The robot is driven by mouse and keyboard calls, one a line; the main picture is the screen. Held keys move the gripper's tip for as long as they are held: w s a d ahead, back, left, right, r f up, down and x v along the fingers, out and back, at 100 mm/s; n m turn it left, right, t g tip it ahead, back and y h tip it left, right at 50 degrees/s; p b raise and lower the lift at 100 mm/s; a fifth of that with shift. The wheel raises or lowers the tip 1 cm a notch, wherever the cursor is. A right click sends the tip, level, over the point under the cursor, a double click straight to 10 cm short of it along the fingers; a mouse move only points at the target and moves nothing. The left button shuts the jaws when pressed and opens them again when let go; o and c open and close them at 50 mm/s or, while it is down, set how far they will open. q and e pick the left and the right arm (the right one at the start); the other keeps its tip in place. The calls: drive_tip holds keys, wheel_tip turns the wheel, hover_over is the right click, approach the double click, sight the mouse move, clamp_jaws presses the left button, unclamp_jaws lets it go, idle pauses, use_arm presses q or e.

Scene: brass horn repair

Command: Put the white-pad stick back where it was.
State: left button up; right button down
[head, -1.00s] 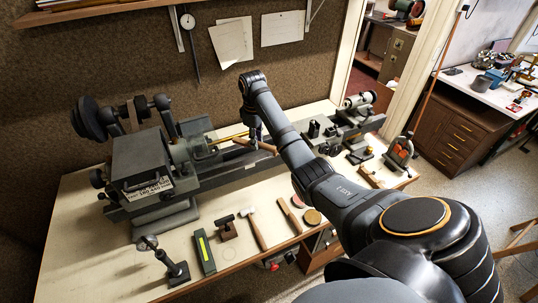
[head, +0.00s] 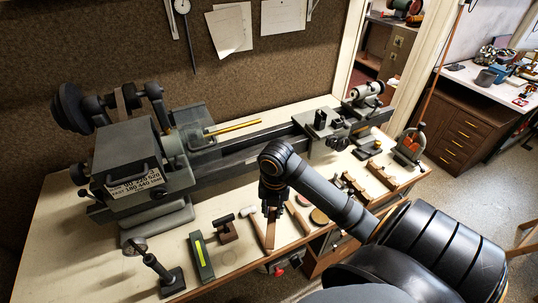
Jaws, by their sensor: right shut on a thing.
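My right gripper (head: 272,201) points down over the front part of the bench and is shut on a wooden stick (head: 270,232). The stick slants toward the bench's front edge, among the hand tools. Its white pad cannot be made out; the gripper covers part of it. I cannot tell whether the stick touches the bench top. A white-headed mallet (head: 248,211) lies just left of the gripper, its handle close to or behind the held stick. My left gripper is out of view.
The lathe (head: 250,157) stands behind the gripper, with a brass tube (head: 233,126) on it. Another wooden tool (head: 297,217) and a round tin (head: 318,216) lie to the right. A green-striped block (head: 201,256) and a small dark stand (head: 225,230) are left.

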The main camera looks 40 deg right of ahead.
drive_tip(key=shift+s+a+f+n, duration=0.2)
drive_tip(key=shift+s+a+n, duration=0.4)
drive_tip(key=shift+s+n, duration=0.35)
drive_tip(key=w+d+f+b, duration=0.1)
drive_tip(key=w+b, duration=0.1)
drive_tip(key=w+d+f+b, duration=0.2)
drive_tip(key=b, duration=0.1)
drive_tip(key=w+d+p, duration=0.1)
drive_tip(key=w, duration=0.1)
drive_tip(key=w+d+f+p, duration=0.1)
drive_tip(key=d, duration=0.1)
drive_tip(key=shift+w+f, duration=0.1)
drive_tip(key=shift+w, duration=0.3)
drive_tip(key=w+f, duration=0.1)
drive_tip(key=d+f, duration=0.1)
drive_tip(key=f, duration=0.1)
drive_tip(key=w+d+f, duration=0.1)
drive_tip(key=shift+w+f, duration=0.2)
drive_tip(key=shift+w, duration=0.1)
drive_tip(key=shift+w+d+f+p, duration=0.25)
drive_tip(key=shift+w+f+p, duration=0.1)
drive_tip(key=shift+f, duration=0.25)
wheel_tip(320, 180, down, 2)
drive_tip(key=shift+f+p, duration=0.2)
drive_tip(key=shift+p, duration=0.45)
drive_tip(key=shift+f, duration=0.35)
drive_tip(key=shift+f, duration=0.1)
